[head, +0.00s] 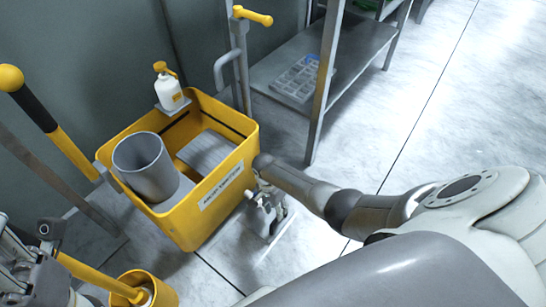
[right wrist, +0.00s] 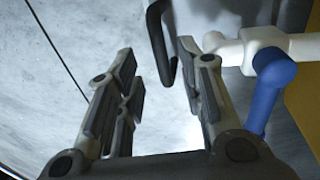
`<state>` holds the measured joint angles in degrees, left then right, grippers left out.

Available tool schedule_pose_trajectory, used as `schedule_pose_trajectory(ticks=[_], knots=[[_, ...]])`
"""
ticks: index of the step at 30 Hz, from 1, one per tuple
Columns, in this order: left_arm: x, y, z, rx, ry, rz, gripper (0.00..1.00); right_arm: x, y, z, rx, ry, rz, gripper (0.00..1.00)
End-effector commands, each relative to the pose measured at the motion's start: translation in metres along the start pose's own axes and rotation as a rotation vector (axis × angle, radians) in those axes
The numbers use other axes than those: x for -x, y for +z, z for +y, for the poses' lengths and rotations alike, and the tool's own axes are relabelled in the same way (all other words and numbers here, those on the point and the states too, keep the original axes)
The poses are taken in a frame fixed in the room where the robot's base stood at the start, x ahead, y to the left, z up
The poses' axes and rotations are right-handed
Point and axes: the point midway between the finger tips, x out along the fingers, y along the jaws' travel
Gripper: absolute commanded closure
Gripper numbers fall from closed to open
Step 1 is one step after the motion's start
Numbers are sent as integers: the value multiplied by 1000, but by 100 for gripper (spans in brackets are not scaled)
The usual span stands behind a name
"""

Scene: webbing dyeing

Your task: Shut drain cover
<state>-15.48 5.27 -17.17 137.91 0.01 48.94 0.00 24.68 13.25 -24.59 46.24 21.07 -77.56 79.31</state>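My right gripper (head: 266,212) is low over the floor, just in front of the yellow bin (head: 222,198). In the right wrist view its fingers (right wrist: 163,62) are apart. A grey piece with a dark, hook-shaped edge (right wrist: 168,72) shows between and beyond the fingertips; I cannot tell whether they touch it. Right of the fingers are a white pipe fitting (right wrist: 272,42) and a blue lever (right wrist: 264,98) beside the bin's yellow side. I cannot identify the drain cover for certain; my gripper hides part of that area. My left gripper (head: 35,275) is partly seen at the lower left.
The bin holds a grey cylinder (head: 148,168), with a white pump bottle (head: 168,88) at its back rim. A yellow bucket (head: 150,285) stands at the lower left. A metal shelf (head: 345,50) stands behind, right of the bin. The floor (head: 420,120) at right is clear.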

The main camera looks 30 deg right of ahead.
Motion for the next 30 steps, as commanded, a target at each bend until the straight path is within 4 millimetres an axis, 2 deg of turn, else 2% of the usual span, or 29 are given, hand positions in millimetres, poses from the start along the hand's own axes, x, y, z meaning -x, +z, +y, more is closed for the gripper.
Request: schedule_pose_trajectory(ticks=[9, 15, 30], knots=[[0, 0, 0, 0, 1, 1, 60, 53, -1, 0, 0, -4, 2, 65], [0, 0, 0, 0, 1, 1, 60, 76, -1, 0, -1, -1, 2, 65], [0, 0, 0, 0, 1, 1, 60, 82, -2, 0, -1, 0, 2, 65]])
